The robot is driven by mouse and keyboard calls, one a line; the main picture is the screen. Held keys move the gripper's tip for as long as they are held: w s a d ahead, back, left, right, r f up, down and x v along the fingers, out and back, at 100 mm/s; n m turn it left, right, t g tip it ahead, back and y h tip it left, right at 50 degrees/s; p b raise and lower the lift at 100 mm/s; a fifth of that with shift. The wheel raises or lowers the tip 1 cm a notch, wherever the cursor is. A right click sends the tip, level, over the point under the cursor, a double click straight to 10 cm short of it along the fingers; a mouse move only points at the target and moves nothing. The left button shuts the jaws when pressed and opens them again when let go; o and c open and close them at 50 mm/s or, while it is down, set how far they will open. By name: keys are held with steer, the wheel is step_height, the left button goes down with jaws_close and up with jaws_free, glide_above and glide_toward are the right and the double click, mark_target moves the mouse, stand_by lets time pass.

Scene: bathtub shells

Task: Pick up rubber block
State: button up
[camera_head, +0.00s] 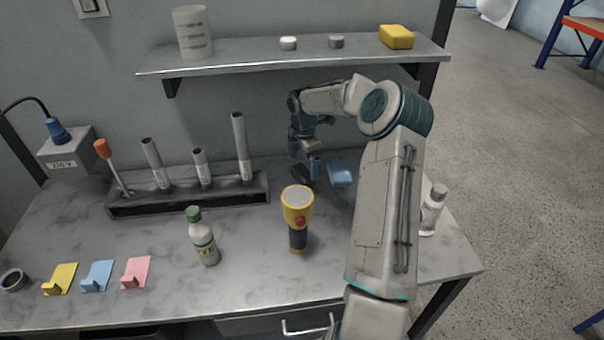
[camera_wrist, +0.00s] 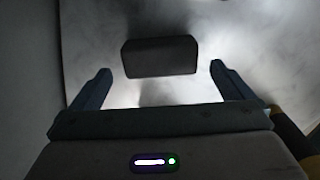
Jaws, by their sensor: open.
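The rubber block appears to be the dark, rounded block (camera_wrist: 160,57) lying on the table in the wrist view. It sits just beyond and between my two fingertips, with a clear gap on each side. In the head view the dark block (camera_head: 304,176) lies on the worktop near the wall, partly hidden by my gripper (camera_head: 305,165). In the wrist view my gripper (camera_wrist: 160,80) is open and empty, its fingers spread wider than the block. My gripper points down at the block; I cannot tell the exact height.
A blue piece (camera_head: 340,174) lies close right of the block. A yellow flashlight (camera_head: 297,215) stands in front. A tool rack (camera_head: 190,196) is to the left, a white bottle (camera_head: 432,210) to the right. A shelf (camera_head: 290,58) overhangs the back.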

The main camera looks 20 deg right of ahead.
mark_target(303, 172)
steer(key=shift+f+p, duration=0.6)
steer(key=shift+f, duration=1.65)
steer(key=c, duration=0.9)
steer(key=shift+r, duration=0.1)
steer(key=shift+c, duration=0.2)
